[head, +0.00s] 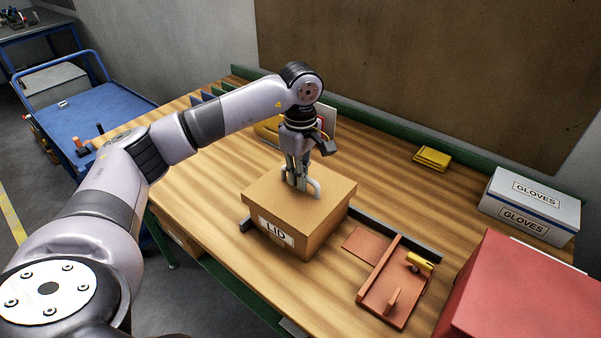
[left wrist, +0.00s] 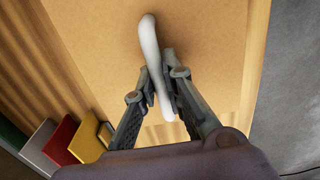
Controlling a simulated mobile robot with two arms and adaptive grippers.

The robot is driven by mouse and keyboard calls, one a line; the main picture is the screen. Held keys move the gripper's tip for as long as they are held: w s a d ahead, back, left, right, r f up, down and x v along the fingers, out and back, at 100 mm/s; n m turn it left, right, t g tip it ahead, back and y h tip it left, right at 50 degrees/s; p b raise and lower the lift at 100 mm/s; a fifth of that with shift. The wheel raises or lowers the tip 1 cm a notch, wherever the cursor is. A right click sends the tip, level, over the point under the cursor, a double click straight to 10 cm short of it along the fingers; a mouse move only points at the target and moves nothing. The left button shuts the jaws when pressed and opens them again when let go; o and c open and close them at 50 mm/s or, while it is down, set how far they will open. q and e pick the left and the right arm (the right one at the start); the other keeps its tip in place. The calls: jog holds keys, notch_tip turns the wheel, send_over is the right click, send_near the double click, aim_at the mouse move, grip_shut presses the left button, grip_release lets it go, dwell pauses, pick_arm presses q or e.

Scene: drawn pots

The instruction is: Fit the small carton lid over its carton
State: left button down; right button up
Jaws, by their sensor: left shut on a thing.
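My left gripper (head: 300,186) points down from above and is shut on the handle at the top's centre. In the left wrist view the two fingers (left wrist: 160,78) close on the handle from both sides. My right gripper is out of view.
A dark bar (head: 400,233) lies behind the box's right side. A reddish-brown fixture (head: 378,297) with a yellow piece sits to the right. A gloves box (head: 531,205), a red box (head: 530,295) and a yellow item (head: 432,158) stand farther right. A blue cart (head: 85,115) is left.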

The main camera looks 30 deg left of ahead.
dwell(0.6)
pick_arm(q)
jog(key=shift+f+b, duration=0.5)
jog(key=shift+f, duration=0.1)
jog(key=c, duration=1.6)
grip_release()
